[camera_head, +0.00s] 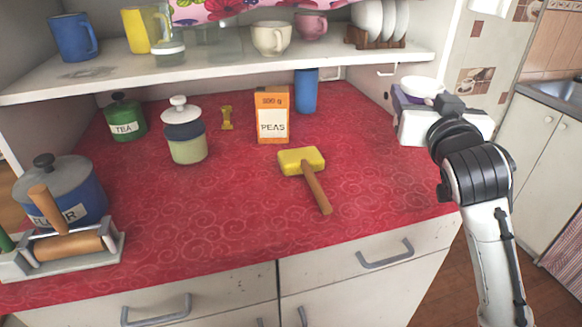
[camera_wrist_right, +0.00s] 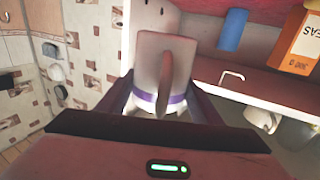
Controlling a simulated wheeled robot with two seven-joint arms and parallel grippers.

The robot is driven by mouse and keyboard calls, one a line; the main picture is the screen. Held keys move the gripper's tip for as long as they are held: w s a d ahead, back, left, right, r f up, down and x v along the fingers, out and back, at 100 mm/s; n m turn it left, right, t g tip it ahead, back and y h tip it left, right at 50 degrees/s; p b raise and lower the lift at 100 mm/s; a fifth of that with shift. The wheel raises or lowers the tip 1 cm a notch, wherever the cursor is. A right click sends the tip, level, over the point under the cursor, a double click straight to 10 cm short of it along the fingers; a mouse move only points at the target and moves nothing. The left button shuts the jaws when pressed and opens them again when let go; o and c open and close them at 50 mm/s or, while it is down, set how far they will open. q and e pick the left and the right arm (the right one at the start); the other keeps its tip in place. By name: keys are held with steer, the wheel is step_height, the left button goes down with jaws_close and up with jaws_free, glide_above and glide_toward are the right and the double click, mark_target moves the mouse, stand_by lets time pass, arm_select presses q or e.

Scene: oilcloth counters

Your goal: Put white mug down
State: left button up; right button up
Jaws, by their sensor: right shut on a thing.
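The white mug (camera_head: 424,85) is held by my right gripper (camera_head: 408,97) at the right end of the counter, in front of the cabinet's right side wall. In the head view only its pale rim and upper part show above the gripper; the gripper hides the rest. In the right wrist view the mug (camera_wrist_right: 150,72) stands between the fingers of the right gripper (camera_wrist_right: 162,104), its handle facing the camera and a purple band visible low on it. The gripper is shut on the mug, above the red counter top (camera_head: 225,215). My left gripper is not in view.
The shelf (camera_head: 225,68) above holds mugs and plates. The counter's front right is clear.

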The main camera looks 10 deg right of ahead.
steer(key=shift+s, duration=0.25)
step_height(320, 180, down, 6)
steer(key=shift+s+r+b, duration=0.1)
steer(key=shift+r+b, duration=0.1)
steer(key=shift+b, duration=0.4)
steer(key=shift+f, duration=0.6)
step_height(320, 180, down, 3)
steer(key=shift+b, duration=0.45)
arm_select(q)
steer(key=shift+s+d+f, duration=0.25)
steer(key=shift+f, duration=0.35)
arm_select(e)
steer(key=shift+r, duration=0.1)
steer(key=o, duration=1.3)
steer(key=shift+c, duration=0.2)
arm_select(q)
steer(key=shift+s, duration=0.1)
